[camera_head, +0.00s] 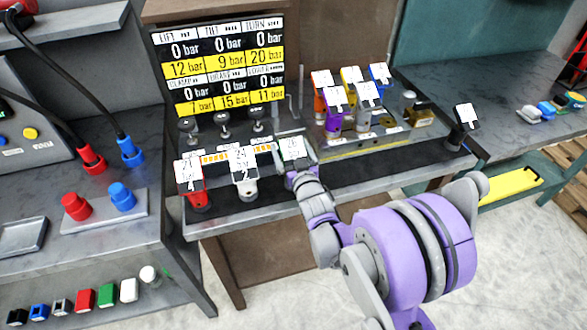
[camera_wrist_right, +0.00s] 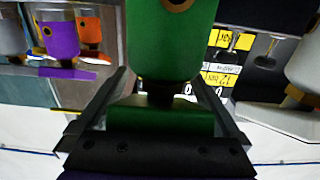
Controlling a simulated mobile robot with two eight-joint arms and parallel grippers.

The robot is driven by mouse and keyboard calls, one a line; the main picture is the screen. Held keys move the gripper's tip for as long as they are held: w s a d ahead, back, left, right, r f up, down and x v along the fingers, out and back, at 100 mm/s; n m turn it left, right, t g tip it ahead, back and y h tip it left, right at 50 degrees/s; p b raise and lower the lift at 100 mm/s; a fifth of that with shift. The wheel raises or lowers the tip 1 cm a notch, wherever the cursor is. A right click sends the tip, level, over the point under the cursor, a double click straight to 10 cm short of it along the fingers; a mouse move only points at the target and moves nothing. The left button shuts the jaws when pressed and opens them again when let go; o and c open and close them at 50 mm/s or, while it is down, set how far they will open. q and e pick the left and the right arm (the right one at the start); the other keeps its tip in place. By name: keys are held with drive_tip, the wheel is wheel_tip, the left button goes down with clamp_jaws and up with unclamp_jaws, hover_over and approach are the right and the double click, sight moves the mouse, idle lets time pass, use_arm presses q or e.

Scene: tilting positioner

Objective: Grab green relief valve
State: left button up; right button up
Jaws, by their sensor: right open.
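The green relief valve (camera_wrist_right: 172,42) fills the middle of the right wrist view, with a dark neck and a green block (camera_wrist_right: 160,117) below it. My right gripper (camera_wrist_right: 165,82) is open, with one finger on each side of the valve's lower part; I cannot tell whether they touch it. In the head view my right gripper (camera_head: 297,158) is at the right end of the front row of valves. It mostly hides the green valve, whose green-edged white tag (camera_head: 292,148) shows above it. My left gripper is not in view.
A red valve (camera_head: 196,196) and a white valve (camera_head: 244,186) stand left of my gripper. Orange, purple and other valves (camera_head: 333,118) stand in a rack behind right. A pressure display (camera_head: 222,65) rises behind. The bench's dark front strip (camera_head: 262,210) is clear.

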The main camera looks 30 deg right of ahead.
drive_tip(key=shift+s, duration=0.1)
drive_tip(key=shift+c, duration=0.3)
clamp_jaws()
drive_tip(key=shift+r, duration=0.1)
